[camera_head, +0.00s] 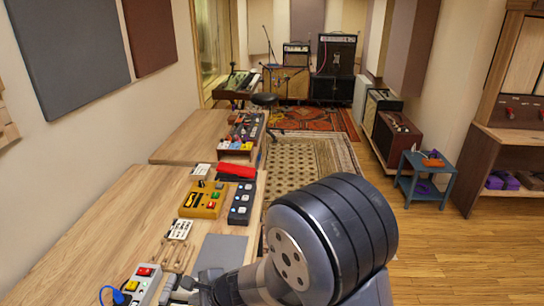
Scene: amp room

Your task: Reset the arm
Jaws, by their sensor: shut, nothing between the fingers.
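My arm fills the lower middle of the head view, with a large dark ribbed joint in front. My gripper (190,284) is small and partly cut off at the lower edge, left of that joint. It is shut and holds nothing. It is over the near end of the wooden desk (105,235), close to a power strip (145,283). I cannot tell how high it is above the desk or whether it touches anything.
A yellow pedal (203,199), a dark blue pedal (241,203), a red object (236,171) and a grey mat (221,252) lie on the desk. A blue side table (424,179) and amplifiers stand at right. Wooden floor (440,245) is clear at lower right.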

